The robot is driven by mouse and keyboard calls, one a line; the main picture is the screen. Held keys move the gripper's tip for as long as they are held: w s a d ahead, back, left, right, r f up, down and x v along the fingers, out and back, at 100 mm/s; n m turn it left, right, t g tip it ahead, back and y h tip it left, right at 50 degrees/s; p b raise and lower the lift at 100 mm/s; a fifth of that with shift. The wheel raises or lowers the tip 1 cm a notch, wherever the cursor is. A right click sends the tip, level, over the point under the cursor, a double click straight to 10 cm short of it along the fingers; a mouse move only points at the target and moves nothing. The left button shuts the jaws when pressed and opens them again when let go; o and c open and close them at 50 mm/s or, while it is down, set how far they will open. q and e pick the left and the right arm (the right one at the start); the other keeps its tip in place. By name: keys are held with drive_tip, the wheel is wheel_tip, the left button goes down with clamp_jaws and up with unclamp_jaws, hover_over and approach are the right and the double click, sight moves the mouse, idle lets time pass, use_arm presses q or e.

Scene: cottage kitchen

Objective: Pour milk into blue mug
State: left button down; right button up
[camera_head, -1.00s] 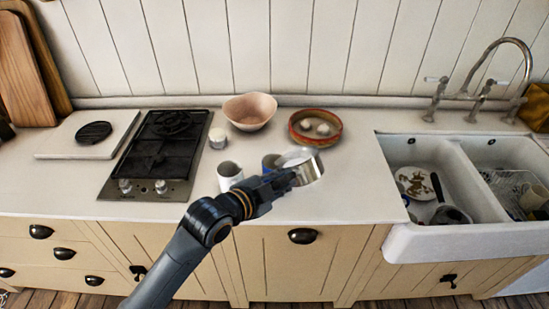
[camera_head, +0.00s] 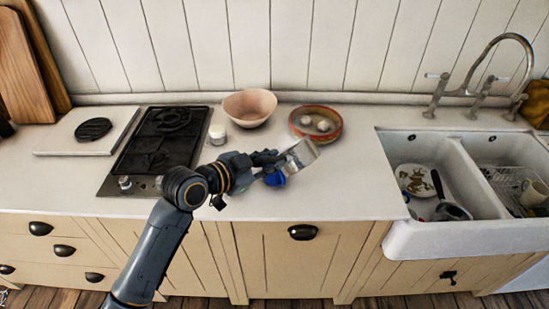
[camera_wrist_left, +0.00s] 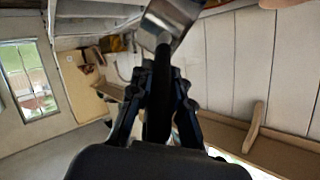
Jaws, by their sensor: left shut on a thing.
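My left gripper (camera_head: 276,160) is shut on a shiny metal milk jug (camera_head: 301,154) and holds it above the counter, clearly tilted. The jug also shows at the top of the left wrist view (camera_wrist_left: 172,20), in front of the gripper fingers (camera_wrist_left: 160,75). The blue mug (camera_head: 275,179) stands on the counter just below the gripper and jug, partly covered by them. I cannot see inside the mug or any stream of milk. My right gripper is not in view.
A pink bowl (camera_head: 249,104), a white jar (camera_head: 217,134) and a reddish dish (camera_head: 333,132) with pale round things stand behind. A black hob (camera_head: 150,152) is at left and a double sink (camera_head: 400,150) at right. The counter right of the jug is clear.

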use_arm(q)
drive_tip(key=shift+w+a+n, duration=0.3)
drive_tip(key=shift+w+a+r+n+h, duration=0.25)
drive_tip(key=shift+a+n+h, duration=0.05)
drive_tip(key=shift+w+a+r+g, duration=0.2)
drive_tip(key=shift+g, duration=0.1)
idle(0.4)
drive_tip(key=shift+w+a+r+n+h+p, duration=0.2)
drive_tip(key=shift+w+a+r+n+p, duration=0.05)
drive_tip(key=shift+w+a+n, duration=0.2)
drive_tip(key=shift+w+a+r+n+h+p, duration=0.2)
drive_tip(key=shift+w+a+n, duration=0.15)
drive_tip(key=shift+a+n, duration=0.1)
idle(0.9)
